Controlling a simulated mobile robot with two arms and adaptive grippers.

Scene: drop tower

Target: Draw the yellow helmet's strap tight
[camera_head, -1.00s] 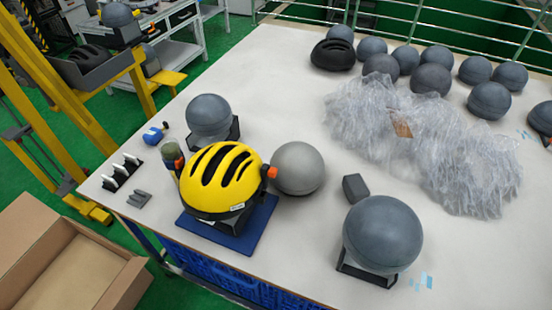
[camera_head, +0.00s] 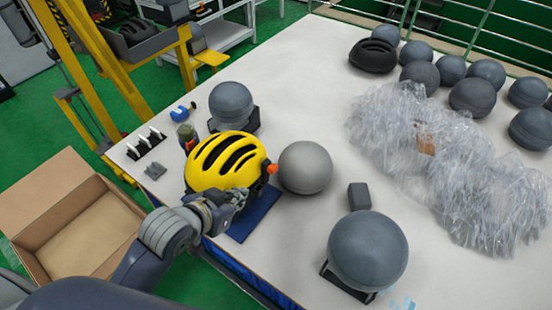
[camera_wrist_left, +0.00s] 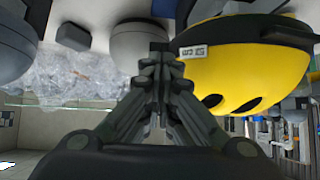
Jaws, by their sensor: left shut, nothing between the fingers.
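The yellow helmet (camera_head: 228,160) with dark vents sits over a blue base plate (camera_head: 256,217) near the table's front edge. An orange piece (camera_head: 272,169) shows at its right side. My left gripper (camera_head: 238,196) is in front of the helmet's lower right side and hides part of its rim. In the left wrist view the fingers of my left gripper (camera_wrist_left: 158,62) are together and empty, beside the helmet (camera_wrist_left: 250,65), which appears upside down with a white label on its dark rim. I cannot make out the strap. My right gripper is not in view.
A light grey ball (camera_head: 305,167) stands close right of the helmet. Dark grey balls (camera_head: 368,250) (camera_head: 231,103) stand in front right and behind. Crumpled clear plastic (camera_head: 440,165) covers the right middle. An open cardboard box (camera_head: 75,215) is left of the table.

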